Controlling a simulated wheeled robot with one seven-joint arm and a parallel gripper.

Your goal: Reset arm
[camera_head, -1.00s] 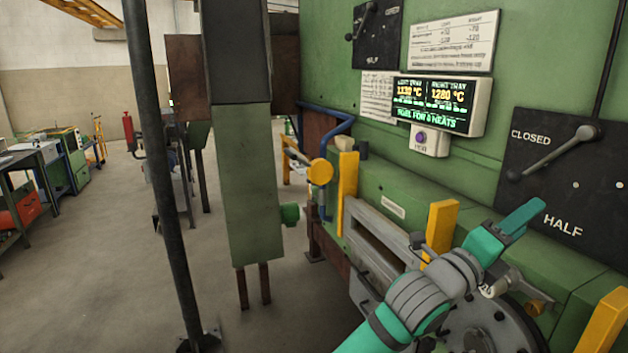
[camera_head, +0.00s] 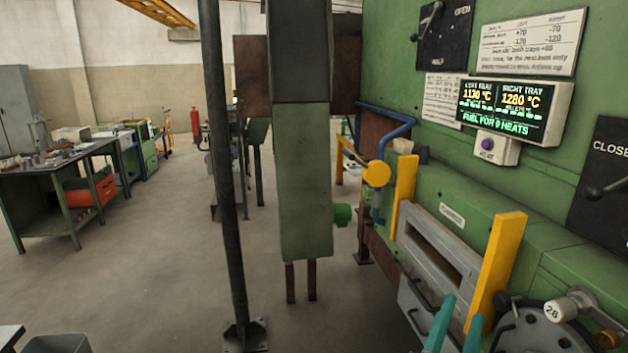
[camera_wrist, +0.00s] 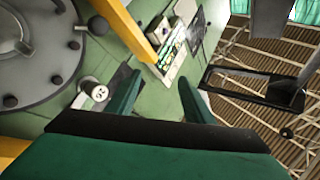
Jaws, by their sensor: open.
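My gripper (camera_head: 455,330) shows only as two teal fingertips at the bottom right of the head view, in front of the furnace's lower front. In the wrist view my gripper (camera_wrist: 158,98) is open, its two green fingers apart with nothing between them. Past the fingers lie the green furnace wall and the display panel (camera_wrist: 172,50). The rest of my arm is out of the head view.
The green furnace (camera_head: 455,180) fills the right side, with yellow posts (camera_head: 495,270), a display (camera_head: 508,108) and a round flange (camera_head: 545,330). A dark pole (camera_head: 222,180) and a green column (camera_head: 305,180) stand mid-view. Open floor (camera_head: 130,270) lies left, before a workbench (camera_head: 60,160).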

